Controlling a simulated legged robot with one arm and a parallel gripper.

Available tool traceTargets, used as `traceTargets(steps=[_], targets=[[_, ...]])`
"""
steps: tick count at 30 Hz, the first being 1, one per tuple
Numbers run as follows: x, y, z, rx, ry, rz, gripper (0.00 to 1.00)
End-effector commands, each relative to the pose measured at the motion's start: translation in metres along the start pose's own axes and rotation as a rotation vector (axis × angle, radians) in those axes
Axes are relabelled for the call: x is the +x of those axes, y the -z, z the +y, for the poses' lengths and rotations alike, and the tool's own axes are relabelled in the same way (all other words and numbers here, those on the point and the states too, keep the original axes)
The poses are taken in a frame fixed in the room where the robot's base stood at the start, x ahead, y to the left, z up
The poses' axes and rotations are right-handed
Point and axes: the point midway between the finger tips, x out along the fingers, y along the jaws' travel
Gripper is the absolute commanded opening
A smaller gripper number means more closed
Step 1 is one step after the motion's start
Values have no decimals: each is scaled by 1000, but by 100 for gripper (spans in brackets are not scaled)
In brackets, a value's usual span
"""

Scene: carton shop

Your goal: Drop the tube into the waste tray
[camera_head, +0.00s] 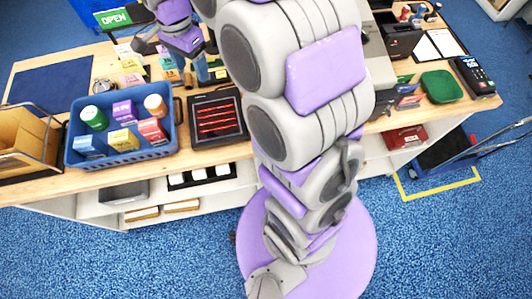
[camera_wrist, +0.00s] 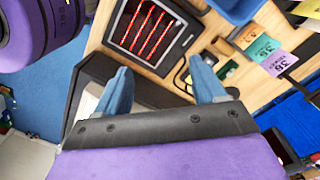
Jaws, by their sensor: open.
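My gripper (camera_wrist: 163,86) is open, with its two blue fingers spread apart and nothing seen between them. In the head view my gripper (camera_head: 196,66) is over the back part of the counter, beside colored numbered cards. I cannot pick out a tube for certain in either view. I cannot tell which container is the waste tray. A blue basket (camera_head: 125,162) on the left holds several bottles and small boxes. My arm hides the middle of the counter.
A black device with red glowing bars (camera_head: 217,118) sits right of the basket; it also shows in the wrist view (camera_wrist: 150,32). Numbered cards (camera_wrist: 262,48), a card terminal (camera_head: 474,78) and a clipboard (camera_head: 440,43) take up space. Shelves lie below.

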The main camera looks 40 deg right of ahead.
Motion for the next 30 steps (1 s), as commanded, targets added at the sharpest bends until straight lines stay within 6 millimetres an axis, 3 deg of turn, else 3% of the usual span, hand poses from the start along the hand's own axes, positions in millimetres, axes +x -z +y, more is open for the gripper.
traceTargets(steps=[6, 14, 24, 30], targets=[[-11, -23, 63, -276, -20, -5, 70], [-11, -49, 138, -597, -46, -21, 70], [5, -80, 234, -990, -73, -51, 70], [18, -92, 272, -1148, -82, -72, 70]])
